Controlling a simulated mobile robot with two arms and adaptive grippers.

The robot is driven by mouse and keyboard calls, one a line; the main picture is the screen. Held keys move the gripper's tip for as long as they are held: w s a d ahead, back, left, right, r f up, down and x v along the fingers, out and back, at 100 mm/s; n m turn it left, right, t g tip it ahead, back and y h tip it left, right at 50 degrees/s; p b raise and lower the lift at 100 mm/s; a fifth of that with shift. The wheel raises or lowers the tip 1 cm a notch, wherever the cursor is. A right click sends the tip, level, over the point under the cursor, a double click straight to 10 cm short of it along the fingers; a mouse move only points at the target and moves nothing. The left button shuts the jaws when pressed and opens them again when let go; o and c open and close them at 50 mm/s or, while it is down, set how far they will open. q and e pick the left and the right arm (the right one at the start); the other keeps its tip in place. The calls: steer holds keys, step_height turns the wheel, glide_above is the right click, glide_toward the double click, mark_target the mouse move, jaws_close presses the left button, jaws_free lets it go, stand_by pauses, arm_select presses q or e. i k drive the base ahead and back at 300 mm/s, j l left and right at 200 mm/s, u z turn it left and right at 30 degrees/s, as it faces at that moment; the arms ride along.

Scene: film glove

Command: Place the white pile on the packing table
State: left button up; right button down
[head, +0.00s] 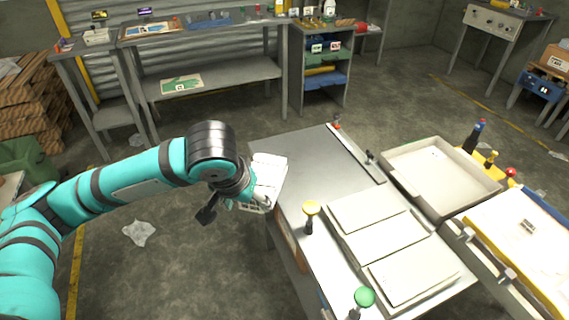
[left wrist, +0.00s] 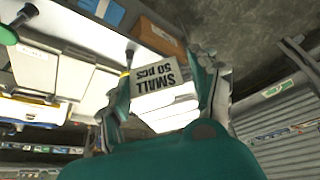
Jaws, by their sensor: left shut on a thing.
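The white pile (head: 269,169) is a stack of white pieces. In the left wrist view the pile (left wrist: 164,105) sits between the two fingers and carries a label reading "SMALL 50 pcs". My left gripper (head: 256,190) is shut on it; it also shows in the left wrist view (left wrist: 168,100). The packing table (head: 297,152) is a grey metal bench in the middle of the head view. The pile is at its left edge; I cannot tell how high it is above the top. My right gripper is not in view.
White pads (head: 378,237) lie on the table. A pale tray (head: 440,170) is at the right. A metal rail (head: 355,152) crosses the far part. The table's far left surface is bare.

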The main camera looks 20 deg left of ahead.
mark_target(301, 154)
steer(key=i+j+z, duration=0.15)
steer(key=j, duration=0.6)
steer(key=j+z, duration=0.15)
steer(key=j, duration=0.6)
steer(key=i+j+z, duration=0.1)
steer(key=i, duration=0.3)
steer(key=i+j+z, duration=0.1)
steer(key=i, duration=0.5)
